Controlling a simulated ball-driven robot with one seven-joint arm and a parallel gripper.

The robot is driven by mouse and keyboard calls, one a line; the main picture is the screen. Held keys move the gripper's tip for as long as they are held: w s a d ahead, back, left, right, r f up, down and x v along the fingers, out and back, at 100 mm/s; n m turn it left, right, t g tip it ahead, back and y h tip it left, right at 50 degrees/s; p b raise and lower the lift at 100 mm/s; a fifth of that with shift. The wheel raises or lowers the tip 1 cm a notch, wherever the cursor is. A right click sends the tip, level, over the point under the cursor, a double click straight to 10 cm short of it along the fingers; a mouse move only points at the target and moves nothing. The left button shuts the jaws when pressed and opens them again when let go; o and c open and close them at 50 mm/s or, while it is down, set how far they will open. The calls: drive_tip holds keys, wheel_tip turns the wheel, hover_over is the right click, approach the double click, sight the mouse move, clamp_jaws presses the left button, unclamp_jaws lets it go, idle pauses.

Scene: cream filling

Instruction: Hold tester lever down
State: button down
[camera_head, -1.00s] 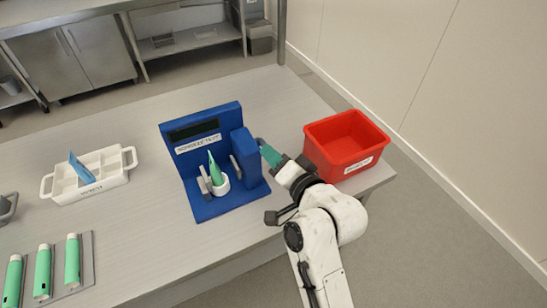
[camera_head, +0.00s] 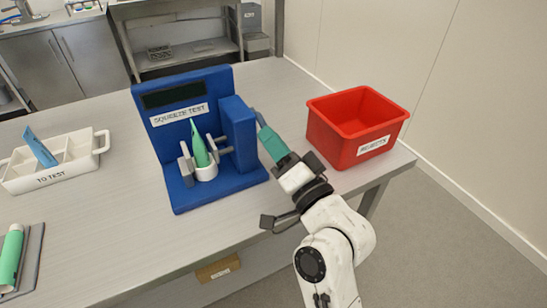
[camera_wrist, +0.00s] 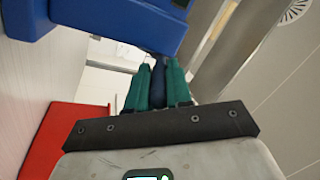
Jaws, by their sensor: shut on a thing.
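The blue squeeze tester (camera_head: 182,120) stands on the table with a dark display and a "SQUEEZE TEST" label. A green tube (camera_head: 199,146) stands upright, pointed end up, in its white cup (camera_head: 206,172), between grey pads. My gripper (camera_head: 267,138), with teal fingers, is at the tester's right side. In the wrist view my gripper (camera_wrist: 158,82) is shut on a dark blue bar, the tester lever (camera_wrist: 158,75). Its grey end (camera_head: 259,118) shows beside the tester's right block. The fingers hide most of the lever.
A red "REJECTS" bin (camera_head: 358,128) stands close to the right of my gripper. A white "TO TEST" tray (camera_head: 60,174) holds a blue tube (camera_head: 40,148) at left. A grey rack (camera_head: 30,262) with a green tube is at the front left. Bare table lies between tray and tester.

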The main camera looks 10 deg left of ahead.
wheel_tip(320, 180, down, 2)
drive_tip(key=t+y+b, duration=0.1)
drive_tip(key=b, duration=0.5)
drive_tip(key=shift+w+d+f, duration=0.1)
drive_tip(key=shift+t+b, duration=0.3)
drive_tip(key=shift+b, duration=0.7)
drive_tip(key=c, duration=1)
unclamp_jaws()
drive_tip(key=shift+c, duration=0.2)
drive_tip(key=b+v, duration=0.2)
drive_tip(key=v, duration=0.8)
drive_tip(key=shift+d+f, duration=0.2)
drive_tip(key=shift+f, duration=0.05)
drive_tip(key=shift+s, duration=0.2)
